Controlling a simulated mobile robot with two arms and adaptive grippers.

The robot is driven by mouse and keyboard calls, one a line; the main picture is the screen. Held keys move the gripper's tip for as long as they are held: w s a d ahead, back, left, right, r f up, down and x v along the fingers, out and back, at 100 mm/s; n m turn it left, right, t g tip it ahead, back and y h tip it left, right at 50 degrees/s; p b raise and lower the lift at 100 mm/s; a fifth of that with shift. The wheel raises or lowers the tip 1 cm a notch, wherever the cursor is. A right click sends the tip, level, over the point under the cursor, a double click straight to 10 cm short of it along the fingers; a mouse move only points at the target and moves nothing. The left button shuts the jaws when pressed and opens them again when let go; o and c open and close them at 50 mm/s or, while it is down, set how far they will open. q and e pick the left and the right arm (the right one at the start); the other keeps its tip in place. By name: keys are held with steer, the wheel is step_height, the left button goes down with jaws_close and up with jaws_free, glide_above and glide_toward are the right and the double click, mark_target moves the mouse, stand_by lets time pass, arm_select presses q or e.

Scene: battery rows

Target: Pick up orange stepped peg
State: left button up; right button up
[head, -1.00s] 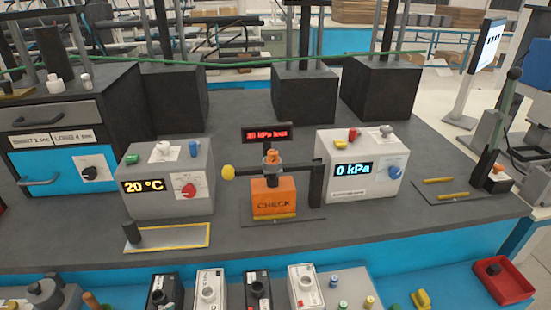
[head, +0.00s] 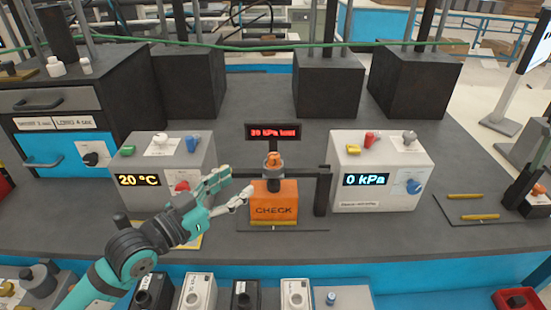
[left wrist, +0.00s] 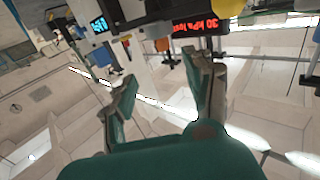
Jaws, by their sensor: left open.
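An orange stepped piece (head: 272,160), which looks like the peg, stands upright in the dark clamp area above the orange CHECK block (head: 274,208). It is small, and I cannot make out its steps clearly. My left gripper (head: 239,184) is open and empty, just left of the CHECK block, with its fingers pointing right. It is apart from the orange piece. In the left wrist view, my open fingers (left wrist: 163,95) frame empty space, with the red-lettered display (left wrist: 195,25) upside down beyond them. My right gripper is out of view.
A grey 20 °C box (head: 150,160) stands behind my left arm, and a grey 0 kPa box (head: 375,185) stands right of the fixture. A dark upright post (head: 321,192) flanks the block. Several small boxes line the front.

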mark_target(272, 155)
arm_select(q)
steer(key=p+x, duration=0.1)
steer(key=x, duration=0.6)
steer(key=shift+w+d, duration=0.35)
steer(key=shift+w, duration=0.05)
steer(key=shift+w+d+r+p, duration=0.15)
steer(key=shift+w+d+p, duration=0.05)
steer(key=shift+w+p, duration=0.1)
steer(key=p+x, duration=0.1)
steer(key=x, duration=0.2)
steer(key=shift+w+d+r, duration=0.1)
steer(key=shift+w, duration=0.35)
steer(key=shift+w+d, duration=0.25)
steer(key=shift+d, duration=0.05)
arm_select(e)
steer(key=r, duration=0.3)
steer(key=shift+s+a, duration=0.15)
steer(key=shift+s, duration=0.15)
